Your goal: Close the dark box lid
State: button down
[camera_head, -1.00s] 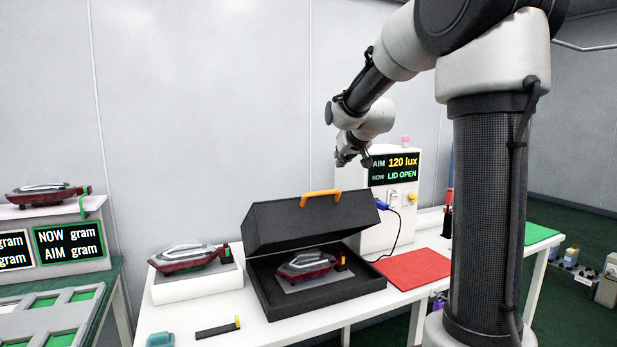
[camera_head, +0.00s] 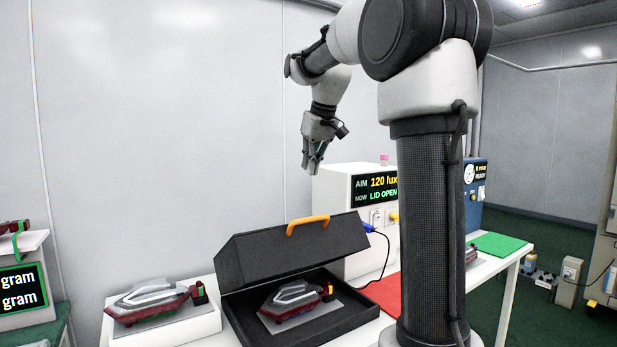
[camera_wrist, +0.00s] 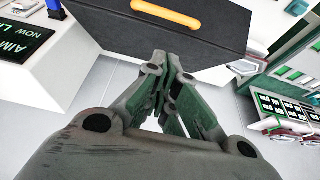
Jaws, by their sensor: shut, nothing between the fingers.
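The dark box (camera_head: 351,322) stands on the white table with its lid (camera_head: 290,253) raised. An orange handle (camera_head: 307,224) sits on the lid's upper edge. A red and grey tail lamp (camera_head: 292,298) lies inside the box. My gripper (camera_head: 313,170) is shut and empty, above the lid and apart from it, fingers pointing down. In the wrist view my gripper (camera_wrist: 166,58) points toward the dark lid (camera_wrist: 200,42), and the orange handle (camera_wrist: 166,14) shows at the top.
A white meter box (camera_head: 335,186) reading "LID OPEN" stands behind the dark box, with a cable running down. Another tail lamp (camera_head: 152,298) rests on a white block (camera_head: 190,326) at left. A red mat (camera_head: 386,291) lies at right, partly behind my arm's column.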

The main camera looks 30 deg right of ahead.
jog(key=x, duration=0.3)
jog(key=s+x, duration=0.1)
jog(key=x, duration=0.3)
jog(key=s+f+x, duration=0.1)
jog(key=x, duration=0.3)
jog(key=shift+s+r, duration=0.1)
jog(key=shift+s, duration=0.05)
jog(key=shift+s+f, duration=0.1)
jog(key=shift+f, duration=0.15)
